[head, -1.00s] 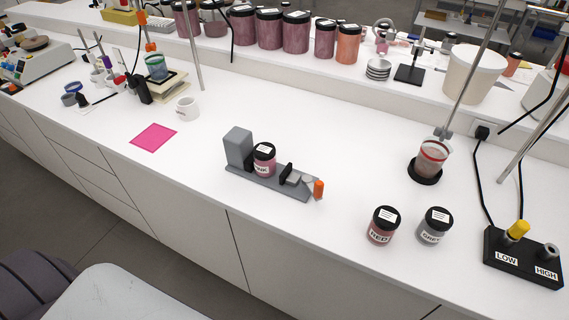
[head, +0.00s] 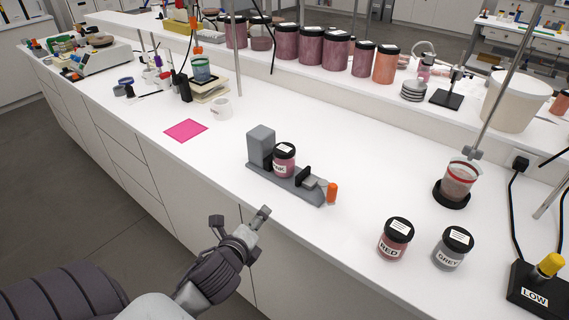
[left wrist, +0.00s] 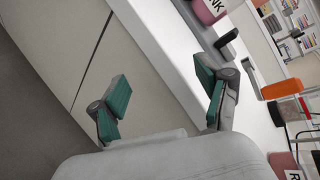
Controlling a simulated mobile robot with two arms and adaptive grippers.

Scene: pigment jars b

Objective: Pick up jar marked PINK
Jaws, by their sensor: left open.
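The jar marked PINK (head: 284,162) has a black lid and a pink body. It stands upright in a grey clamp fixture (head: 290,187) with an orange-tipped handle, and its label is partly turned from view. In the left wrist view, part of the PINK jar (left wrist: 207,10) shows at the top edge. My left gripper (head: 240,217) is open and empty at the bench's front edge, in front of and below the fixture, apart from the jar. Its two green-padded fingers (left wrist: 166,100) are spread in the left wrist view. My right gripper is not in view.
Jars marked RED (head: 395,240) and GREY (head: 453,248) stand to the right of the fixture. A beaker (head: 459,181) sits on a black stand at right. Large jars line the back shelf.

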